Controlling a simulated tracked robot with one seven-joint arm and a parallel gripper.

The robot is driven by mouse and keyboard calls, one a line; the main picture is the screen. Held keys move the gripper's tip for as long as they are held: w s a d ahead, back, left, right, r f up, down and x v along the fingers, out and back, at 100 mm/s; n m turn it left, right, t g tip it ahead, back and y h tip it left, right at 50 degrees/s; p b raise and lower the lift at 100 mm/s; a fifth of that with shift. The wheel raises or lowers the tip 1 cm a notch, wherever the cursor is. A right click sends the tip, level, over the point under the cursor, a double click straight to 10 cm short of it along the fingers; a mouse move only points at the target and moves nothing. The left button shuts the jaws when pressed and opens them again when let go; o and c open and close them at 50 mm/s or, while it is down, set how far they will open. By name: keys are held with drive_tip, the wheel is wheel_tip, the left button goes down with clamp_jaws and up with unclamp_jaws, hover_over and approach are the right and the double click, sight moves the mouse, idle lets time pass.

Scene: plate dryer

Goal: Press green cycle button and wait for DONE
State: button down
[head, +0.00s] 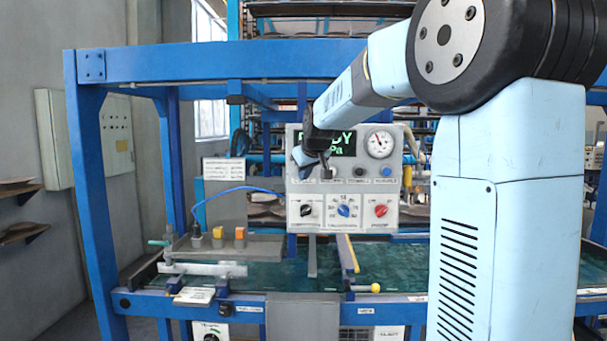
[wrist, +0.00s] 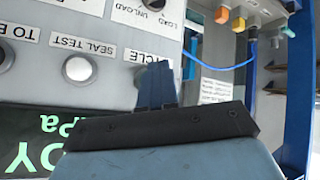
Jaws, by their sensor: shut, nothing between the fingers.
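The control panel (head: 294,190) stands at the middle of the head view. Its dark display (head: 345,148) shows green letters, partly covered by my arm, with "Pa" below; the wrist view shows the letters upside down, ending like "DY" (wrist: 35,155). My gripper (head: 303,158) is shut and empty at the panel's left side, just below the display's left end. In the wrist view its fingers (wrist: 155,75) lie over the spot beside the CYCLE label (wrist: 130,55). The green button is hidden behind the fingers, so I cannot tell whether they touch it.
A silver button (wrist: 78,68) sits by the SEAL TEST label. A gauge (head: 380,144), a blue button (head: 387,172) and a red knob (head: 380,210) are on the panel's right. An orange block (head: 239,233) stands lower left. Blue frame posts (head: 90,200) surround the machine.

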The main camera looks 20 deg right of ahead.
drive_tip(key=shift+w, duration=0.1)
drive_tip(key=shift+w+d, duration=0.1)
drive_tip(key=shift+w, duration=0.15)
drive_tip(key=shift+w+d, duration=0.15)
drive_tip(key=shift+w, duration=0.3)
idle(1.0)
drive_tip(key=shift+s, duration=0.15)
idle(0.3)
drive_tip(key=shift+s+a, duration=0.25)
drive_tip(key=shift+s, duration=0.45)
drive_tip(key=shift+s, duration=0.1)
